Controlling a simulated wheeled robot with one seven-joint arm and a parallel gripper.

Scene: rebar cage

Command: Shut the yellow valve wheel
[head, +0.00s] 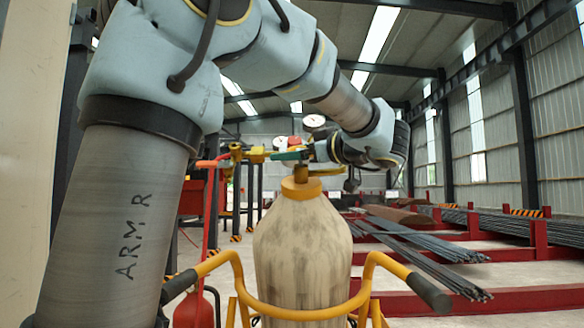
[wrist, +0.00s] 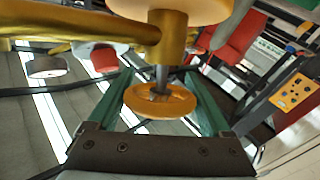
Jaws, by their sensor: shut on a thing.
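The yellow valve wheel (wrist: 161,101) shows in the wrist view as an orange-yellow ring on a grey stem below a brass valve body (wrist: 173,38). My gripper (wrist: 158,78) has its two green fingers on either side of the wheel, shut on its rim. In the head view my gripper (head: 277,156) reaches in from the right above the tall pale cylinder (head: 302,250). I cannot clearly pick out the wheel there among the brass and yellow fittings around the green fingers.
A yellow tube handle (head: 300,313) with dark grips curves around the cylinder. Round gauges (head: 313,121) stand close behind my gripper. A red hose (head: 210,215) hangs at left. Long steel bars (head: 425,245) lie on red supports at right.

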